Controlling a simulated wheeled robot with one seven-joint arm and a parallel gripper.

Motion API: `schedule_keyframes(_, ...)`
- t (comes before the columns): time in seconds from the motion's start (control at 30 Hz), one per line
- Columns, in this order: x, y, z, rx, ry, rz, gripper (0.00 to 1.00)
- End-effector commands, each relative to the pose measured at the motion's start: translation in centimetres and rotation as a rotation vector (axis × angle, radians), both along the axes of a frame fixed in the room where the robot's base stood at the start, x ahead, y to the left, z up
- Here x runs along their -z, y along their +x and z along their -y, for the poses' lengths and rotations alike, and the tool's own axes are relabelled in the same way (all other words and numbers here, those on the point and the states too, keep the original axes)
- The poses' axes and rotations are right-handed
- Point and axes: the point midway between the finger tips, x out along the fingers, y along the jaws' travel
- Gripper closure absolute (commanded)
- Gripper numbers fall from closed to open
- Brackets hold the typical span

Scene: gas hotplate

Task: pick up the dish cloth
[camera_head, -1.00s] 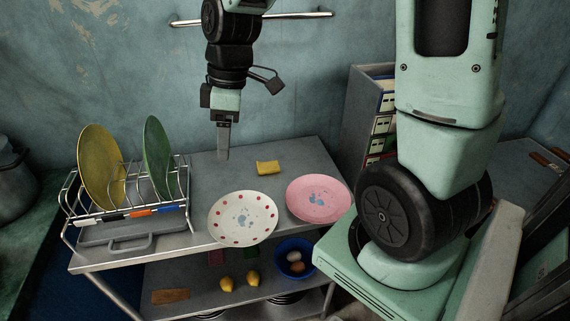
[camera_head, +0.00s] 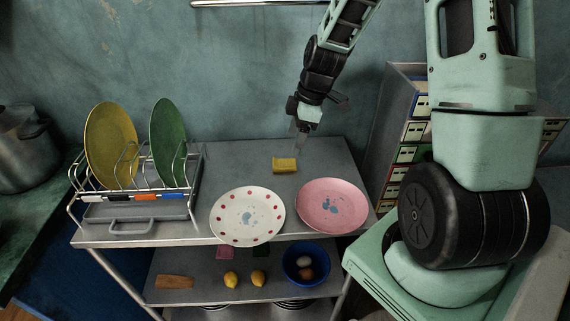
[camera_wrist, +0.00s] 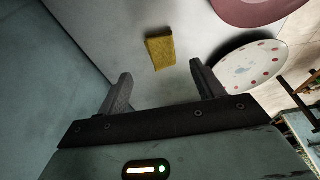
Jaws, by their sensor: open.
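The dish cloth (camera_head: 285,164) is a small yellow folded piece lying on the steel top of the trolley, behind the two loose plates. It also shows in the wrist view (camera_wrist: 160,50), beyond the fingertips and between their lines. My gripper (camera_head: 299,146) is above the trolley top, just right of the cloth in the head view. In the wrist view my gripper (camera_wrist: 160,78) has its two fingers wide apart with nothing between them. The cloth looks apart from both fingers.
A white red-dotted plate (camera_head: 247,215) and a pink plate (camera_head: 333,205) lie in front of the cloth. A dish rack (camera_head: 135,195) with yellow and green plates stands left. The trolley top around the cloth is clear.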

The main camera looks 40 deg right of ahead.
Motion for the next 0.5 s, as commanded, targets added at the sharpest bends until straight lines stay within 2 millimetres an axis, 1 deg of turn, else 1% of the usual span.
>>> schedule_keyframes(0.03, 0.9, 0.1, -0.3, -0.001, 0.003, -0.004, 0.33)
schedule_keyframes(0.1, 1.6, 0.2, -0.4, -0.001, 0.001, -0.002, 0.33)
schedule_keyframes(0.27, 2.4, 0.4, -0.6, 0.001, -0.001, -0.001, 0.33)
schedule_keyframes(0.37, 3.4, 0.5, -1.1, -0.001, 0.002, -0.003, 0.33)
schedule_keyframes(0.5, 5.4, 0.8, -1.8, 0.000, 0.002, -0.005, 0.33)
